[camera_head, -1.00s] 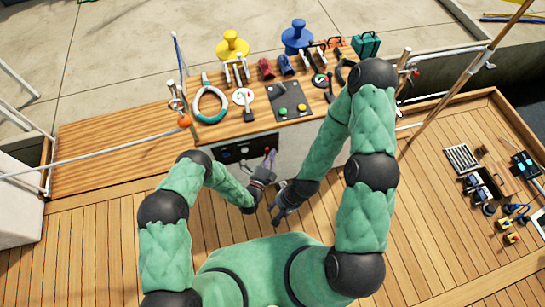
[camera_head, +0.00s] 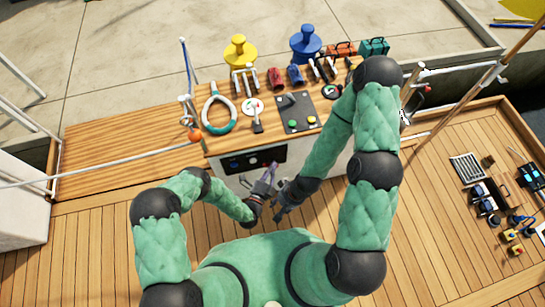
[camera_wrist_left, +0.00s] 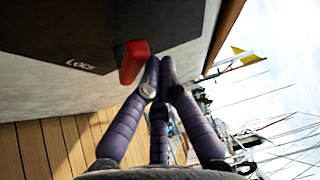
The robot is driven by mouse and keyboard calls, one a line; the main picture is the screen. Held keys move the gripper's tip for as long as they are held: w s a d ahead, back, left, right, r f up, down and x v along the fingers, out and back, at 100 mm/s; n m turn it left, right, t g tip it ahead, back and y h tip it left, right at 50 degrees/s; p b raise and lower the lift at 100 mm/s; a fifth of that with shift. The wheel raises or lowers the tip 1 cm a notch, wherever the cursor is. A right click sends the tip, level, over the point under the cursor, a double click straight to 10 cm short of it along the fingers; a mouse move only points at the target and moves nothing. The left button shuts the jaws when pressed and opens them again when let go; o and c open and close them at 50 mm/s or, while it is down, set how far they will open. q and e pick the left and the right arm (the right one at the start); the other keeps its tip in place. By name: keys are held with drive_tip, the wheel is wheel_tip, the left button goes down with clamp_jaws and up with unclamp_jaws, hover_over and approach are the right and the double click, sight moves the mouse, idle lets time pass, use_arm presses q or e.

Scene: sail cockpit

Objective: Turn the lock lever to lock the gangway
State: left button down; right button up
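A red lever (camera_wrist_left: 133,62) sticks out from a dark panel (camera_wrist_left: 75,25) marked "LOCK" in the left wrist view. My left gripper (camera_wrist_left: 161,62) has its purple fingers drawn together at the tips, just right of the lever. Nothing shows between the fingertips, and I cannot tell whether they touch the lever. In the head view my left gripper (camera_head: 270,172) is in front of the console's dark front panel (camera_head: 240,163); the lever is not clear there. My right gripper (camera_head: 279,212) hangs lower, apart from the console; its finger opening is too small to judge.
The wooden console top (camera_head: 230,146) carries a teal-and-white ring (camera_head: 219,108), a black control plate (camera_head: 296,113) and several handles. Yellow (camera_head: 240,50) and blue (camera_head: 305,42) winches stand behind. Tools lie on the deck at right. The front deck (camera_head: 100,240) is clear at left.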

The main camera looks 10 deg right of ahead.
use_arm(q)
drive_tip(key=f+n+b, duration=0.1)
drive_tip(key=a+f+n+t, duration=0.1)
drive_tip(key=a+b, duration=0.1)
drive_tip(key=shift+s+f+n+t+b, duration=0.25)
drive_tip(key=shift+f+n+t+b, duration=0.1)
drive_tip(key=shift+f+n+t, duration=0.05)
use_arm(e)
wheel_tip(320, 180, down, 3)
drive_tip(key=shift+w+r, duration=0.1)
use_arm(q)
drive_tip(key=shift+s+f, duration=0.1)
idle(0.6)
